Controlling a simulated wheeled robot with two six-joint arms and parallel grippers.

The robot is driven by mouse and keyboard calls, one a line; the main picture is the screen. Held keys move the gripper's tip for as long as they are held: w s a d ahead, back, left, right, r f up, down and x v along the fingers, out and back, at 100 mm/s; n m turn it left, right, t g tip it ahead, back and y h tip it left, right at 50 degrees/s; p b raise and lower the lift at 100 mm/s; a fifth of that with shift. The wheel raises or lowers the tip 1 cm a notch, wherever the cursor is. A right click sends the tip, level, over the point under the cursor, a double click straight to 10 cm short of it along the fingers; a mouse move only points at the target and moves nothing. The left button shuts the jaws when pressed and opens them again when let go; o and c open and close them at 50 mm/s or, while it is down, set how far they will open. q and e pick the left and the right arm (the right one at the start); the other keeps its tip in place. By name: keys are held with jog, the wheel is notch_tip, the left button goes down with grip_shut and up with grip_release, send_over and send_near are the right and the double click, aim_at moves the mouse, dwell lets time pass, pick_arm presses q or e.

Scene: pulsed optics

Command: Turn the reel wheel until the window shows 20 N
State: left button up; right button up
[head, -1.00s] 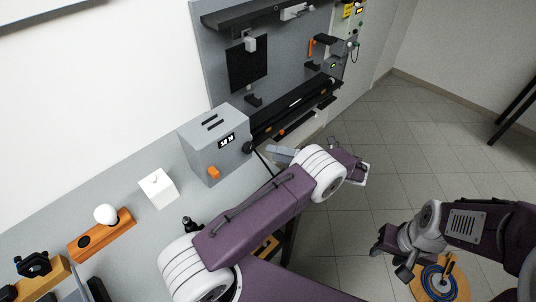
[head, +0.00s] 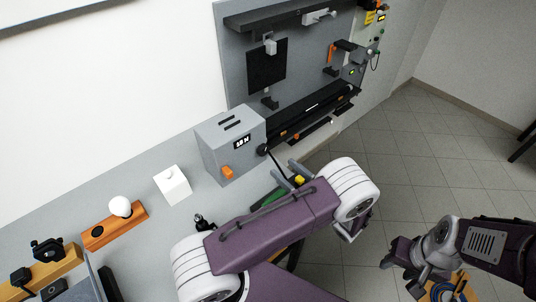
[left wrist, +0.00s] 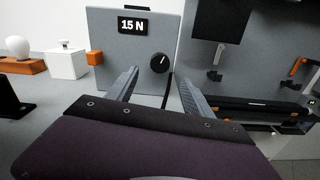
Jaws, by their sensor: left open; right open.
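A grey box (head: 232,148) stands on the bench with a small black window (head: 242,142) on its front. In the left wrist view the window (left wrist: 133,25) reads 15 N. A round black wheel (left wrist: 160,62) with a white mark sits on the same face, lower right of the window; it also shows in the head view (head: 262,150). My left gripper (left wrist: 157,84) is open, fingers pointing at the box face, with the wheel showing between them. The fingers appear short of the wheel. My right gripper (head: 398,272) is open and empty at the lower right, away from the bench.
An orange block (head: 227,172) juts from the box. A white cube (head: 173,184) and a wooden base (head: 115,225) with a white ball stand to the left. A grey panel with black shelves (head: 305,115) rises beyond the box. Open floor lies to the right.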

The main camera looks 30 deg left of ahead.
aim_at(265, 151)
pick_arm(q)
jog(key=p+x, duration=0.2)
jog(key=x, duration=0.6)
jog(key=shift+a, duration=0.1)
jog(key=shift+w+a, duration=0.25)
jog(key=shift+a, duration=0.2)
grip_shut()
jog(key=shift+m+p, duration=0.35)
jog(key=shift+m, duration=0.45)
grip_release()
